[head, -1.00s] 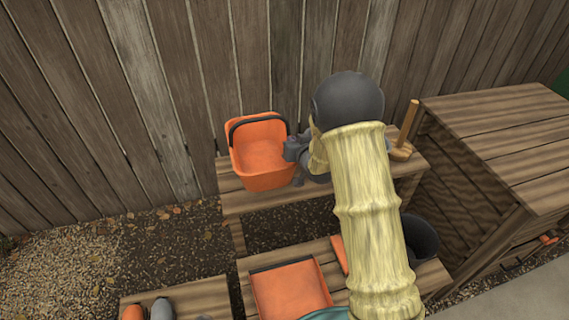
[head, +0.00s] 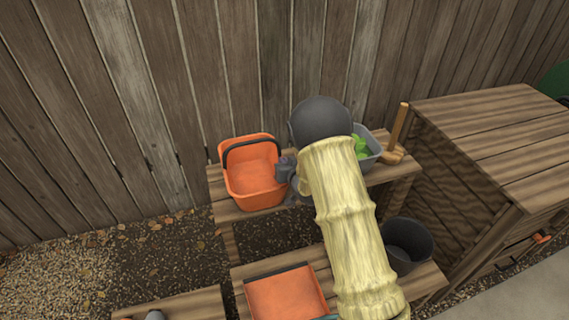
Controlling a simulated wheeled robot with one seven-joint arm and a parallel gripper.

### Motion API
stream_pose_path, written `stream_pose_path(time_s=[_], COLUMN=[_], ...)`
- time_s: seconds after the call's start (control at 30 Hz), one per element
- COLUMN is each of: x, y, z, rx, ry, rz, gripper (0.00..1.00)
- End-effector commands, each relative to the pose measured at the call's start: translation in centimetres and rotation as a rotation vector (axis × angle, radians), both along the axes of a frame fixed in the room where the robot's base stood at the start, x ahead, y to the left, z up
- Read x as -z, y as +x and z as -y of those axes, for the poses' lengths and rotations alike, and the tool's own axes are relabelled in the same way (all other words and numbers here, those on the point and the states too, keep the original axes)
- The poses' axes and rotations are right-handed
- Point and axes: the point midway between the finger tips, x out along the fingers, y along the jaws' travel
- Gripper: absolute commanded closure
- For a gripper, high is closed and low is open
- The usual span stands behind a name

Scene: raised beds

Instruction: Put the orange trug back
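The orange trug (head: 254,185) with a dark handle stands upright at the left end of the upper wooden shelf (head: 228,210), against the fence. It looks empty inside. My gripper (head: 287,172) is at the trug's right side, close to its rim. My own arm covers part of the gripper, so I cannot tell whether the fingers are closed on the rim or apart from it. A second orange trug (head: 287,300) with a dark handle sits on the lower wooden shelf (head: 240,275).
A grey container with green leaves (head: 362,148) and a wooden-handled tool (head: 397,135) are on the upper shelf, right of my arm. A dark bucket (head: 408,245) stands on the lower shelf. A wooden cabinet (head: 495,140) stands at right. Gravel (head: 70,285) lies open at lower left.

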Motion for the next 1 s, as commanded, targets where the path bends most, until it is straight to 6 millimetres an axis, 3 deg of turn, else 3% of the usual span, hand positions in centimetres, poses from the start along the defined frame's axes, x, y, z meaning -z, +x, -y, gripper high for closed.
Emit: stream_pose_path(time_s=[0.13, 0.27, 0.67, 1.0], x=[0.1, 0.2, -0.1, -1.8], y=[0.0, 0.0, -0.2, -4.4], z=[0.0, 0.0, 0.1, 1.6], rx=[0.0, 0.0, 0.0, 0.002], ry=[0.002, 0.0, 0.0, 0.0], rz=[0.002, -0.001, -0.001, -0.003], gripper=[1.0, 0.75, 0.75, 0.75])
